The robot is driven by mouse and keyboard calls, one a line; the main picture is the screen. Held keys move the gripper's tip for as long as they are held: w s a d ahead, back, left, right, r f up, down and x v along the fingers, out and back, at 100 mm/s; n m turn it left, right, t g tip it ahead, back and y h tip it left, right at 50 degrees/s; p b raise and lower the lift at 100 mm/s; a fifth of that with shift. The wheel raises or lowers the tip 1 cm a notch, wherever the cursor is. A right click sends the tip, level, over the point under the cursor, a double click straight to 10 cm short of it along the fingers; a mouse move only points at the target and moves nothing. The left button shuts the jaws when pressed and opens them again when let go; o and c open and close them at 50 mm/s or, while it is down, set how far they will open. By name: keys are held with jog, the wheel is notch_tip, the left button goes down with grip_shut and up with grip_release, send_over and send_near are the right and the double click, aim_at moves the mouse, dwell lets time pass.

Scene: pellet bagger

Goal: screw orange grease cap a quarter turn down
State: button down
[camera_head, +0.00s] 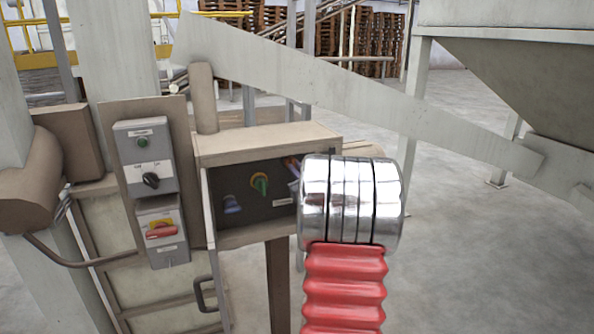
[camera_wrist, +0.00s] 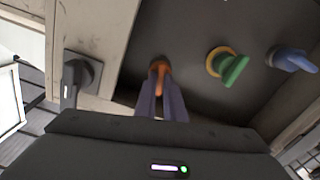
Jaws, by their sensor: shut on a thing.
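The orange grease cap (camera_wrist: 159,66) sits on the dark back panel of an open-fronted box. In the wrist view my gripper (camera_wrist: 160,82) reaches up to it, and its two purple-grey fingers are shut on the cap. The fingers hide much of the cap's lower side. In the head view my arm's silver joint covers most of the gripper. Only a bit of a finger and a trace of orange show beside it, so the cap's turn cannot be read there.
A green cap on a yellow base (camera_wrist: 228,65) and a blue cap (camera_wrist: 291,60) share the panel. The box's wooden frame (camera_head: 265,143) surrounds them closely. Switch boxes (camera_head: 145,156) with a black knob and a red handle stand to the left.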

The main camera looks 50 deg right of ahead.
jog(key=shift+f+m, duration=0.2)
jog(key=shift+m, duration=0.45)
jog(key=shift+f+m, duration=0.2)
jog(key=shift+m, duration=0.45)
jog(key=c, duration=2.2)
grip_release()
jog(key=o, duration=0.4)
jog(key=shift+r, duration=0.25)
jog(key=shift+c, duration=0.2)
jog(key=shift+s, duration=0.15)
jog(key=v, duration=1.3)
jog(key=shift+s+a, duration=0.2)
jog(key=shift+s, duration=0.05)
jog(key=shift+f, duration=0.1)
